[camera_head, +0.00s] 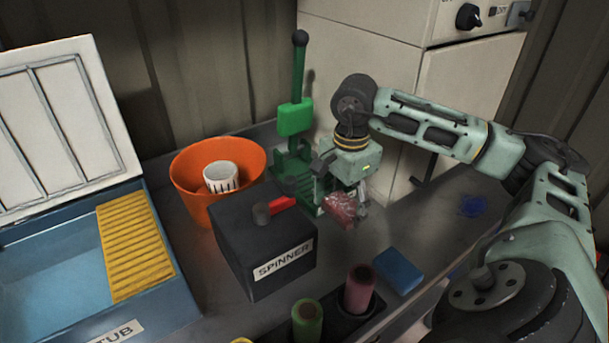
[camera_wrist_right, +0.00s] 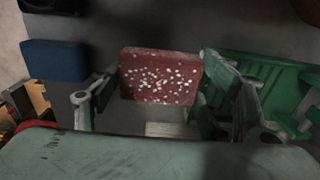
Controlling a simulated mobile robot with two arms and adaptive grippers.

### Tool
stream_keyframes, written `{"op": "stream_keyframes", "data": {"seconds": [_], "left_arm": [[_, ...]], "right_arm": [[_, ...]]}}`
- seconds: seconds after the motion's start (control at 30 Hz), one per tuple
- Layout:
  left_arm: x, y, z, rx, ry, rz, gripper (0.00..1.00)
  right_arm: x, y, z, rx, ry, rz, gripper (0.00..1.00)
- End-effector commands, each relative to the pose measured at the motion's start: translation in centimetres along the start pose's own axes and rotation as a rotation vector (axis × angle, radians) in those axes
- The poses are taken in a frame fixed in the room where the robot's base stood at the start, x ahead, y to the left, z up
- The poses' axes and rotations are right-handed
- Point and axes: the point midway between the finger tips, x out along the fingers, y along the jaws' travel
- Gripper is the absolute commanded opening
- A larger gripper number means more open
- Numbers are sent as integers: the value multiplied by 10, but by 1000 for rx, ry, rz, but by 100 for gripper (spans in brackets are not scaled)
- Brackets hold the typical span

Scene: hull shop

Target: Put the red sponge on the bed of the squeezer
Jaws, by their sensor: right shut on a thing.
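The red sponge (camera_head: 341,207) is dotted with white specks and is held in my right gripper (camera_head: 335,191), clear of the bench top. In the right wrist view the sponge (camera_wrist_right: 160,76) sits between the two fingers of the right gripper (camera_wrist_right: 160,95). The green squeezer (camera_head: 296,120) stands at the back of the bench, with an upright lever topped by a black knob. Its ribbed green bed (camera_wrist_right: 262,80) shows just right of the gripper in the wrist view. The arm and gripper hide part of the squeezer in the head view. My left gripper is not in view.
A black spinner box (camera_head: 262,240) with a red lever stands left of the sponge. Behind it is an orange bucket (camera_head: 187,165) holding a white cup. A blue sponge (camera_head: 398,271) lies in front. A blue tub (camera_head: 170,305) fills the left side.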

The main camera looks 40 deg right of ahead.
Motion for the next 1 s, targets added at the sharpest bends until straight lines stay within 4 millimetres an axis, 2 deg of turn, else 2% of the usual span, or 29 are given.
{"op": "stream_keyframes", "data": {"seconds": [0.03, 0.3, 0.6, 0.73, 0.87, 1.0], "left_arm": [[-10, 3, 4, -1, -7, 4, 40], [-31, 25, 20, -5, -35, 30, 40], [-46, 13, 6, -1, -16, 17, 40], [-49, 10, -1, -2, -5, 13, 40], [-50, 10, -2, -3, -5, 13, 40], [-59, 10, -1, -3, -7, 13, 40]], "right_arm": [[-5, -13, 0, 2, -7, -1, 49], [-4, -76, -12, 1, -5, 0, 49], [-3, -132, -24, 1, -4, 0, 49], [-2, -146, -28, 1, -2, 1, 49], [0, -151, -29, -2, 0, 3, 49], [16, -150, -30, -1, 0, 7, 49]]}}
